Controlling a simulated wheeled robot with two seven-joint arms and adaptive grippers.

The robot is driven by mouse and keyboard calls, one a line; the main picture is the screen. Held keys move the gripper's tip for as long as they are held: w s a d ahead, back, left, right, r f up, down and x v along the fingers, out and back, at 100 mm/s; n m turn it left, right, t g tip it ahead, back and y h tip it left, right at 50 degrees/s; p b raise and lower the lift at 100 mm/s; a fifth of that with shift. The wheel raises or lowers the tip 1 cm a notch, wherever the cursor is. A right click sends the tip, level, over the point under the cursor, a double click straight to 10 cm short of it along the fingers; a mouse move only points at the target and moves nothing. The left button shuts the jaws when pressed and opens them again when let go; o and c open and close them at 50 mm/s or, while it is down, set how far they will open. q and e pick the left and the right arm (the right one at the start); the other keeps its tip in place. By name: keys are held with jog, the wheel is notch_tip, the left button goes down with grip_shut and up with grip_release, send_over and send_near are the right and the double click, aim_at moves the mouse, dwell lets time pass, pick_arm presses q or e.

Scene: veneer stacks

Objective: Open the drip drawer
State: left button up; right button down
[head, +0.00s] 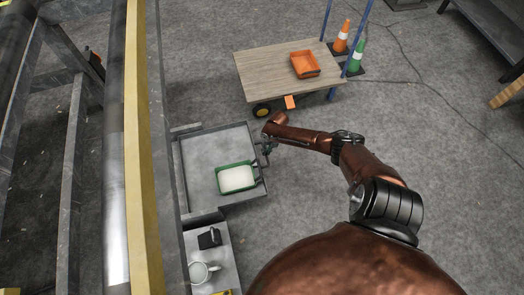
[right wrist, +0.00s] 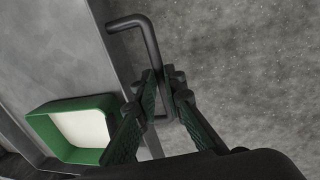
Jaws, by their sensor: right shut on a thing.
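The drip drawer (head: 199,188) is a flat grey metal tray beside the machine, with its inside visible from above. A green-rimmed container (head: 237,178) with whitish contents sits in it; it also shows in the right wrist view (right wrist: 82,130). The drawer's dark bent bar handle (right wrist: 148,38) stands off its outer wall. My right gripper (head: 266,149) is at the drawer's right side. In the right wrist view its fingers (right wrist: 160,78) are closed around the handle bar. The part of the handle between the fingers is partly hidden. My left gripper is not in view.
A long roller and yellow beam (head: 143,150) run along the left. A grey ledge with a white mug (head: 202,271) and a small black item (head: 209,238) lies below the drawer. A wooden-topped cart (head: 270,72) with an orange tray (head: 305,65) stands beyond. Floor right of the drawer is clear.

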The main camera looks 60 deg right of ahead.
jog(key=shift+s+d, duration=0.3)
jog(key=c, duration=2)
grip_release()
jog(key=shift+r, duration=0.1)
jog(key=r, duration=0.3)
jog(key=s+d+r, duration=0.1)
jog(key=r, duration=0.7)
jog(key=shift+s+d+r, duration=0.25)
jog(key=shift+s+d, duration=0.05)
